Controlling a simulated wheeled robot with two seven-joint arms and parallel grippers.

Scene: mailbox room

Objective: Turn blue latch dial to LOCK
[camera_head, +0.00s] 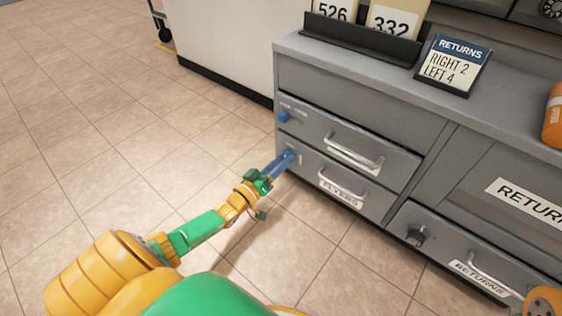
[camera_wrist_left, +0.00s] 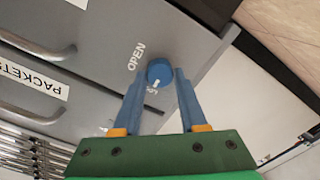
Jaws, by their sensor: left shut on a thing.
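The blue latch dial (camera_wrist_left: 160,72) is on the grey drawer front, beside the white word OPEN. A white mark shows on it, with part of another white marking close by, too covered to read. My left gripper (camera_wrist_left: 160,84) has its two blue fingers on either side of the dial, shut on it. In the head view my left gripper (camera_head: 291,156) reaches the left end of the lower, FLYERS drawer and hides the dial there. Another blue dial (camera_head: 284,117) is on the drawer above. My right gripper is not in view.
The upper drawer's handle (camera_head: 355,154) and the FLYERS drawer's handle (camera_head: 343,186) stick out to the right of my gripper. A dark knob (camera_head: 417,235) is on the RETURNS drawer. Tiled floor (camera_head: 120,120) lies open to the left.

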